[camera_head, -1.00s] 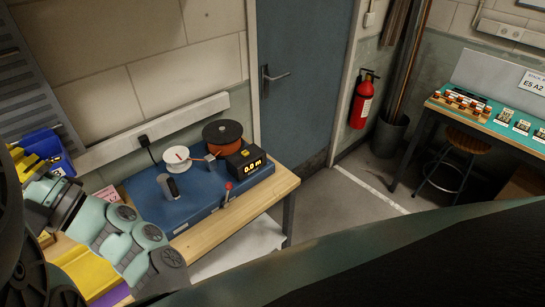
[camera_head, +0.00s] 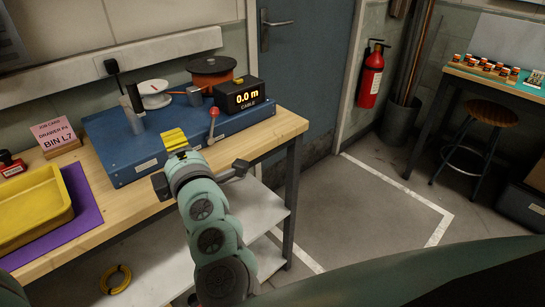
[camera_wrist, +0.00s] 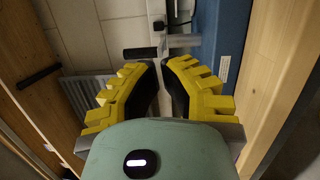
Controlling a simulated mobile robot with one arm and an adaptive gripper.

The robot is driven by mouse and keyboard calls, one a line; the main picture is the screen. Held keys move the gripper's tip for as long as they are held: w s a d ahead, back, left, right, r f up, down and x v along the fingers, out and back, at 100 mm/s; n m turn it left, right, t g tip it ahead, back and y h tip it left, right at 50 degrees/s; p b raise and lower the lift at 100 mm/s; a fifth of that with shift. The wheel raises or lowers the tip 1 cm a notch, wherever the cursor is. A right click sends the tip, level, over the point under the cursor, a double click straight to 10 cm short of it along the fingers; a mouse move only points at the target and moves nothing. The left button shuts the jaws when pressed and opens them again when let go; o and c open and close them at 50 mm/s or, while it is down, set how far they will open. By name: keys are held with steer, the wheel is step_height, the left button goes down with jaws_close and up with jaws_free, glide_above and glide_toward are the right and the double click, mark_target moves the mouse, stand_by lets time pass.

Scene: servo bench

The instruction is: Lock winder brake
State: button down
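The winder (camera_head: 150,150) is a blue base on the wooden bench. It bears a white spool (camera_head: 154,101), an orange-brown reel (camera_head: 211,68) and a black counter reading 0.0 m (camera_head: 236,96). A lever with a red ball knob (camera_head: 214,112), which looks like the brake, stands nearly upright at its front. My gripper (camera_head: 173,137) has yellow fingers and is in front of the base, left of and a little below the knob, apart from it. In the wrist view, a gap shows between the dark finger pads (camera_wrist: 162,72) with nothing held; the red knob is not visible there.
A yellow tray (camera_head: 35,216) on a purple mat and a pink job card (camera_head: 54,134) are at the left. A grey-black upright handle (camera_head: 132,108) stands on the winder's left. Yellow cable (camera_head: 115,279) lies on the shelf below.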

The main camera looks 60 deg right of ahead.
mark_target(212, 126)
step_height(212, 126, down, 4)
steer(key=s+d+g+h+b, duration=0.1)
steer(key=s+d+h+b, duration=0.1)
steer(key=s, duration=0.1)
steer(key=shift+m+h, duration=0.3)
steer(key=x, duration=0.7)
steer(key=p+x, duration=0.1)
steer(key=x, duration=0.2)
steer(key=shift+d, duration=0.55)
steer(key=shift+d+r+g, duration=0.15)
steer(key=shift+d+g, duration=0.15)
steer(key=shift+d, duration=0.8)
steer(key=shift+w+d+r+b, duration=0.15)
steer(key=shift+d+b, duration=0.15)
steer(key=shift+d, duration=0.6)
